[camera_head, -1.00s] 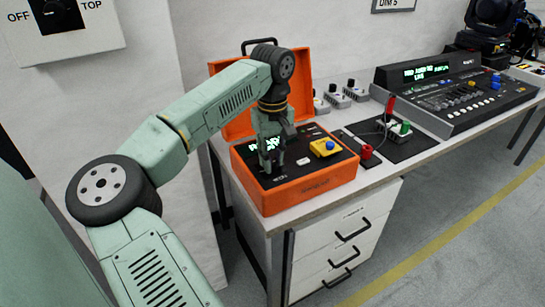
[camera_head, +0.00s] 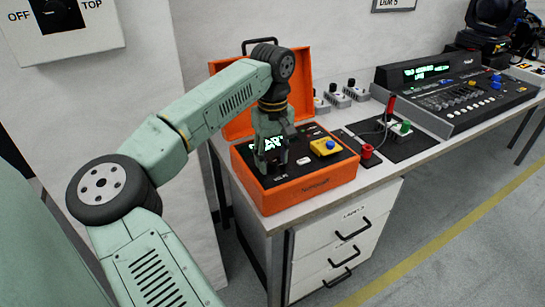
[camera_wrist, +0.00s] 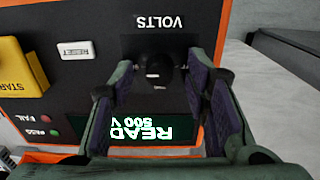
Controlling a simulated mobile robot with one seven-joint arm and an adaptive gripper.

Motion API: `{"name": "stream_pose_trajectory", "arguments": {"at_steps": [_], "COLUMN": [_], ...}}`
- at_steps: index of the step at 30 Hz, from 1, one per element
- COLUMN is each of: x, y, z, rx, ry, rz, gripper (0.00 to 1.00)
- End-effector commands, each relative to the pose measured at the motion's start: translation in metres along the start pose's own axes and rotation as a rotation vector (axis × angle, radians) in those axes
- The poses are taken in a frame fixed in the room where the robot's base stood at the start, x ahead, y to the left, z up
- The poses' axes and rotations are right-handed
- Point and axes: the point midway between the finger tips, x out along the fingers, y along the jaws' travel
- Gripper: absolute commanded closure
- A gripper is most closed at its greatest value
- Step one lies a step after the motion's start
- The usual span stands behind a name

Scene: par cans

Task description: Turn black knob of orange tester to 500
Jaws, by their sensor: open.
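The orange tester (camera_head: 310,194) stands open on the bench, lid up behind its dark panel. In the wrist view its black knob (camera_wrist: 155,58) sits beside the upside-down VOLTS label (camera_wrist: 158,22), with a small white mark on the display side. In the head view my gripper (camera_head: 271,166) is over the panel's left part and hides the knob.
On the panel are a yellow START block (camera_wrist: 18,68), a white switch (camera_wrist: 76,50), and FAIL and PASS lamps. White drawers (camera_head: 345,240) stand under the bench.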

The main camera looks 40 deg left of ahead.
Motion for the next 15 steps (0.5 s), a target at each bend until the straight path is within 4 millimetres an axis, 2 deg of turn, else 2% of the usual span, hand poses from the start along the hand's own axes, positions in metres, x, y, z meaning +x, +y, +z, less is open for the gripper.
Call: {"name": "stream_pose_trajectory", "arguments": {"at_steps": [5,8,15], "x": [-0.01,-0.026,-0.078], "y": [0.0,0.001,0.001], "z": [-0.001,-0.001,-0.001], "rx": [-0.001,0.0,-0.002], "ry": [0.001,0.003,0.003], "rz": [0.0,0.001,0.0], "gripper": [0.57,0.57,0.57]}}
